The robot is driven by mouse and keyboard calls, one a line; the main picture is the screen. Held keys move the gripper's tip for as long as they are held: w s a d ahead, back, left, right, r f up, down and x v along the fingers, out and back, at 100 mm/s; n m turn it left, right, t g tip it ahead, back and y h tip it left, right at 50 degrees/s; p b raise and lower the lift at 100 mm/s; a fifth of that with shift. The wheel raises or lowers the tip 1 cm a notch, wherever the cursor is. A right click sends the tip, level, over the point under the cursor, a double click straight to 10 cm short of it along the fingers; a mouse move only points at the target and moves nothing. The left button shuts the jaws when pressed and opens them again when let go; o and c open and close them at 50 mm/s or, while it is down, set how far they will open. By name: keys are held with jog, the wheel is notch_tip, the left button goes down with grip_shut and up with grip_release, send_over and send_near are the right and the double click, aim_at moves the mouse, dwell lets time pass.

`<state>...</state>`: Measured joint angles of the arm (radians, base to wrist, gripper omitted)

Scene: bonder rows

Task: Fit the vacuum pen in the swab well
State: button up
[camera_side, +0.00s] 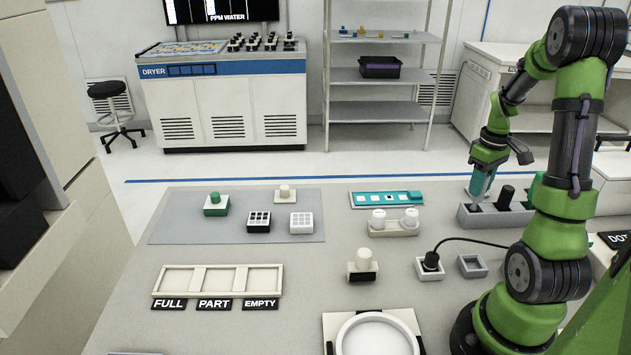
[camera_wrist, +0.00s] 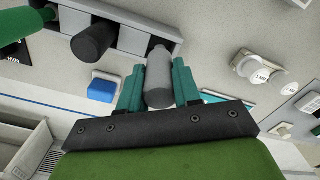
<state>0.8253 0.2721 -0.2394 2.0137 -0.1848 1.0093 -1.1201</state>
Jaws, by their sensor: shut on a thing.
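My gripper (camera_wrist: 158,88) has teal fingers and is shut on a grey cylinder, which I take to be the vacuum pen (camera_wrist: 159,72). In the side view my gripper (camera_side: 480,186) points down over the left end of a grey block with wells (camera_side: 484,219). The pen's far end reaches the end compartment of this block (camera_wrist: 133,40) in the wrist view. I cannot tell how deep it sits, or whether this is the swab well. A black cylinder (camera_side: 505,196) stands in the block beside the pen; it also shows in the wrist view (camera_wrist: 92,42).
A green cylinder (camera_wrist: 22,27) is beyond the black one. A blue block (camera_wrist: 102,90) lies near the grey block. A teal strip (camera_side: 386,199) and a holder with two white jars (camera_side: 393,227) stand left of it. A corded black plug (camera_side: 431,262) and an empty square socket (camera_side: 472,265) are in front.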

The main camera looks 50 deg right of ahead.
jog(key=shift+f, duration=0.7)
dwell(0.5)
jog(key=shift+f, duration=0.4)
jog(key=shift+f, duration=0.25)
dwell(0.6)
jog(key=shift+f, duration=0.7)
jog(key=o, duration=1)
jog(key=shift+o, duration=0.2)
notch_tip(320, 180, up, 17)
